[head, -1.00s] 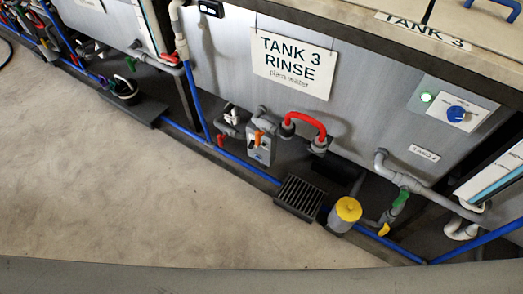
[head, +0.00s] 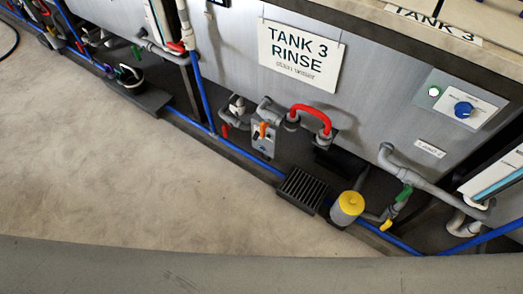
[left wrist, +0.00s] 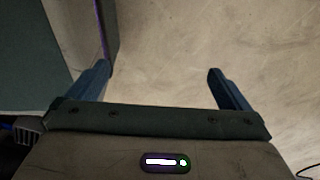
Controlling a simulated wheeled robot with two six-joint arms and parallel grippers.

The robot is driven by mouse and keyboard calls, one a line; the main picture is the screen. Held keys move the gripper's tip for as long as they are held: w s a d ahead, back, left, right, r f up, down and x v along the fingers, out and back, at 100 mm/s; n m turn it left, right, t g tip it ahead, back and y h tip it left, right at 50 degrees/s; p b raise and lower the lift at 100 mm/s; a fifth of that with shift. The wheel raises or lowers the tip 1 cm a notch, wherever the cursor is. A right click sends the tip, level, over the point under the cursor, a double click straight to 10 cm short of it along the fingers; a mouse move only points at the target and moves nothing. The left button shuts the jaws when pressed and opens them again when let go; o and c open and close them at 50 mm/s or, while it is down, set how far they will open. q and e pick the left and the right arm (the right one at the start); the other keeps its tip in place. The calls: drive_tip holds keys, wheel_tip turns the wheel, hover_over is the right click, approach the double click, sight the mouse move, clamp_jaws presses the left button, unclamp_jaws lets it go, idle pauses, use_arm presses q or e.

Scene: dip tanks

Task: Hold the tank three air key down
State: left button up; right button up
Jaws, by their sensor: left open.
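Tank 3 (head: 230,70) is a grey metal tank with a white sign (head: 301,54) reading "TANK 3 RINSE". On its front at the right is a light control panel (head: 461,99) with a blue knob (head: 463,109) and a small lit white-green button (head: 434,92). The panel lettering is too small to read, so I cannot tell which control is the air key. My left gripper (left wrist: 160,80) shows in the left wrist view, its two blue-grey fingers wide apart with nothing between them, above bare floor. Neither gripper is in the head view.
Low along the tank are a red curved pipe (head: 311,112), a floor grate (head: 302,189), a yellow-topped canister (head: 348,206) and a grey pipe with a green valve handle (head: 404,192). A blue pipe (head: 242,159) runs along the floor. The concrete floor (head: 110,180) in front is clear.

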drive_tip(key=shift+d, duration=0.1)
use_arm(q)
drive_tip(key=c, duration=2.2)
use_arm(e)
drive_tip(key=shift+d, duration=0.6)
use_arm(q)
drive_tip(key=shift+a, duration=0.1)
use_arm(e)
drive_tip(key=shift+a, duration=0.1)
drive_tip(key=shift+a, duration=0.6)
drive_tip(key=shift+d, duration=0.15)
